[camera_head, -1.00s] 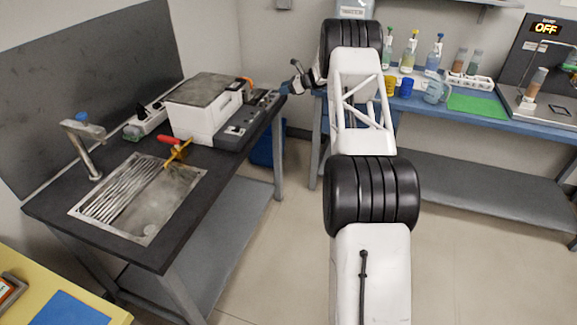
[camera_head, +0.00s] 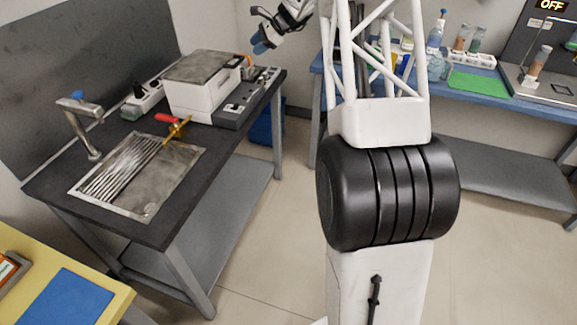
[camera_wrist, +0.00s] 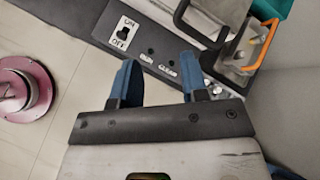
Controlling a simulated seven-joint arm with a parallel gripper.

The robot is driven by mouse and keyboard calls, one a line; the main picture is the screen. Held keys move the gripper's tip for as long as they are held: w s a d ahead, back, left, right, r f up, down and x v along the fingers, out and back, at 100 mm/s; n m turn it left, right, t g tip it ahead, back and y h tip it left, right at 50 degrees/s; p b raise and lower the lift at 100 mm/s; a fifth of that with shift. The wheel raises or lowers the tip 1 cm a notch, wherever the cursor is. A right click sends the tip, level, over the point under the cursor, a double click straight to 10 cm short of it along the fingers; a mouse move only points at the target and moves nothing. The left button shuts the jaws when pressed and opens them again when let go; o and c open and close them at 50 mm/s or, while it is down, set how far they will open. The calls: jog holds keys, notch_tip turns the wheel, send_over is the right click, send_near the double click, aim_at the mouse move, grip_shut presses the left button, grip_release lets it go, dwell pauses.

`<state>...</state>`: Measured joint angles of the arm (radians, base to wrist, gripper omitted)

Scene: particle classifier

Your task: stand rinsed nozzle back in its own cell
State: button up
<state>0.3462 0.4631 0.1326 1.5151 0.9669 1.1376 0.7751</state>
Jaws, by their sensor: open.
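My gripper (camera_head: 262,40) is at the top of the head view, beyond the back right corner of the black bench. In the wrist view its two blue fingers (camera_wrist: 158,72) are apart with nothing between them. Beyond them is a dark control panel (camera_wrist: 150,42) with an ON/OFF switch and RUN and CLEAR marks. An orange-edged clamp-like part (camera_wrist: 262,45) is at its upper right. I cannot pick out the nozzle or its cell for certain.
The metal sink (camera_head: 150,200) with its tap (camera_head: 82,120) is in the black bench (camera_head: 45,188). A white boxy device (camera_head: 190,98) stands behind it. A blue bench (camera_head: 545,108) at right carries bottles, a white rack (camera_head: 472,60) and a green mat (camera_head: 480,84). Open floor lies between.

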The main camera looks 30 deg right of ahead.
jog(key=s+a+r+n+g+h, duration=0.1)
jog(key=s+a+r+n, duration=0.3)
jog(key=s, duration=0.6)
jog(key=s+a+r+n+h, duration=0.2)
jog(key=s+a+r, duration=0.3)
jog(key=s, duration=0.5)
jog(key=s+a+r+n+g+h, duration=0.1)
jog(key=s+a+r+n, duration=0.2)
jog(key=s+a, duration=0.6)
jog(key=s+f+n+h, duration=0.1)
jog(key=s+f+n, duration=0.1)
jog(key=s, duration=1)
jog(key=s+a+f+n+h, duration=0.1)
jog(key=s+n, duration=0.3)
jog(key=s, duration=0.8)
jog(key=s+f+n+h, duration=0.3)
jog(key=s, duration=0.9)
jog(key=shift+a+f, duration=0.2)
jog(key=shift+a, duration=0.15)
